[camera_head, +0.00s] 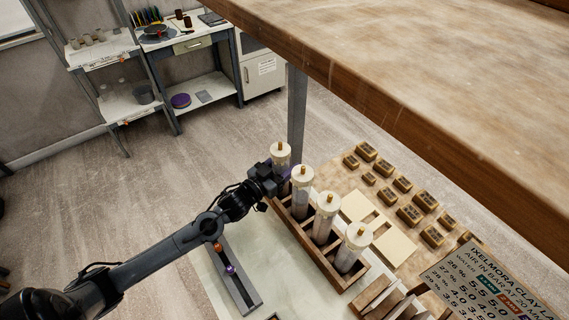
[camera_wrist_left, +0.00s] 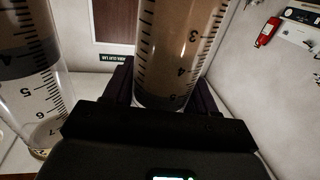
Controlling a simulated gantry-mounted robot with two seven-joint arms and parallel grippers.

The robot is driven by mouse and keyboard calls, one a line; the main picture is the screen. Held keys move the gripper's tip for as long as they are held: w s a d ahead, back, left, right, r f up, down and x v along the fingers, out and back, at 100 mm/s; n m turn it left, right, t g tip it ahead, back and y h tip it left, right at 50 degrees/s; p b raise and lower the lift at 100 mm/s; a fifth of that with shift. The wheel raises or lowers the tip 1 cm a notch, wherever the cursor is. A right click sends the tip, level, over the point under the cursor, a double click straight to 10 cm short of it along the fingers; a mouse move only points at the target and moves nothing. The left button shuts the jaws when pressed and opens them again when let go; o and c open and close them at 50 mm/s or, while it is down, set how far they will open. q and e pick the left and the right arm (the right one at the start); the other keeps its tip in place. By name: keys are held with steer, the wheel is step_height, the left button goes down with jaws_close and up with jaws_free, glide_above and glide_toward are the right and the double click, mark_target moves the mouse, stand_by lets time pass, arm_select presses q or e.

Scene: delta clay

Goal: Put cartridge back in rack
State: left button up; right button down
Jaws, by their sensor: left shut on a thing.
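My left gripper (camera_head: 271,177) is shut on a clear cartridge (camera_head: 280,154) with a cream cap and brass tip. The cartridge is about upright at the far end of the wooden rack (camera_head: 336,276); the gripper hides its lower part, so I cannot tell whether it sits in a slot. Three similar cartridges stand in the rack: one beside the gripper (camera_head: 302,180), a middle one (camera_head: 327,207) and the nearest one (camera_head: 353,243). In the left wrist view the held cartridge (camera_wrist_left: 180,45) rises between the jaws, with another cartridge (camera_wrist_left: 35,95) at left.
Cream slotted boards (camera_head: 378,228) and several small wooden blocks (camera_head: 410,214) lie to the right. A printed sign (camera_head: 490,283) stands front right. A large wooden tabletop (camera_head: 430,60) overhangs at upper right.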

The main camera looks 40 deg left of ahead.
arm_select(q)
steer(key=o, duration=1.6)
steer(key=shift+f, duration=0.1)
steer(key=shift+s+a, duration=0.2)
steer(key=shift+s, duration=2.5)
steer(key=shift+s+a, duration=0.2)
steer(key=shift+s, duration=2.5)
steer(key=shift+r, duration=0.2)
